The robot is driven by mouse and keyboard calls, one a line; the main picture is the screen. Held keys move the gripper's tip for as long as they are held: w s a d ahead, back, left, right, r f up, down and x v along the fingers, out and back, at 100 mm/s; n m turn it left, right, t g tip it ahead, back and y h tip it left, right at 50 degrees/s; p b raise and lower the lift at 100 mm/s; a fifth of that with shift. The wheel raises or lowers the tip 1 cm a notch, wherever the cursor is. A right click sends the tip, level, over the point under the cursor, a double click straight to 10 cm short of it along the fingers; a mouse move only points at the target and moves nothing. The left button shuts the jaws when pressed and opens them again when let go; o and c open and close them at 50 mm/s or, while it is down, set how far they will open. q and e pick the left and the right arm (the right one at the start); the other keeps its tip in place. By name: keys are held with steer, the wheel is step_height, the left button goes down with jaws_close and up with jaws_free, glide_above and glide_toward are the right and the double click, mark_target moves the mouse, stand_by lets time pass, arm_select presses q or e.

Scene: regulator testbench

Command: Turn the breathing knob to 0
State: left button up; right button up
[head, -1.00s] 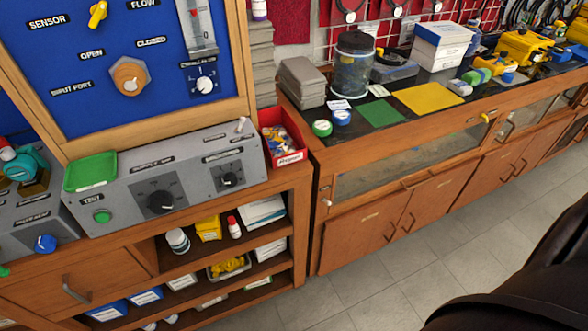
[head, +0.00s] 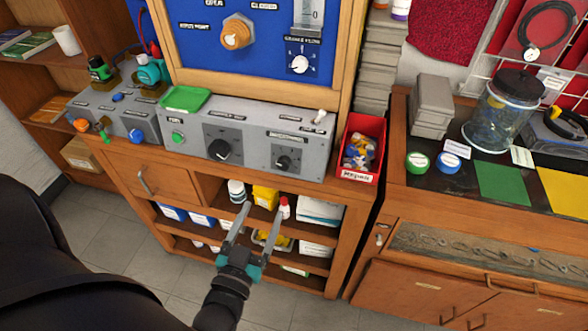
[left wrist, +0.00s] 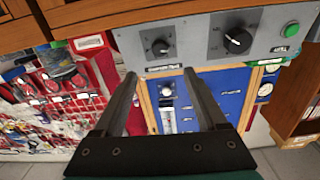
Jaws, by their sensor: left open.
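The grey control box (head: 240,134) on the wooden bench carries two black knobs on dark square dials. The smaller right knob (head: 284,162) sits under a longer label that looks like the breathing one, though it is too small to read surely. The larger left knob (head: 219,149) is beside it. The left wrist view shows the box upside down, with the smaller knob (left wrist: 160,47) beyond the fingertips and the larger knob (left wrist: 238,41) to the right. My left gripper (head: 262,212) is open and empty, below the box in the head view, apart from both knobs. My right gripper is out of view.
A green tray (head: 184,99) lies on the box's left end. A red bin (head: 361,148) stands just right of it. The blue panel (head: 270,35) rises behind. Shelves below hold bottles and boxes. Floor is clear in front.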

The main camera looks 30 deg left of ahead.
mark_target(282, 167)
arm_select(q)
steer(key=b+x, duration=0.1)
steer(key=x, duration=1.2)
steer(key=shift+w, duration=0.4)
jaws_close()
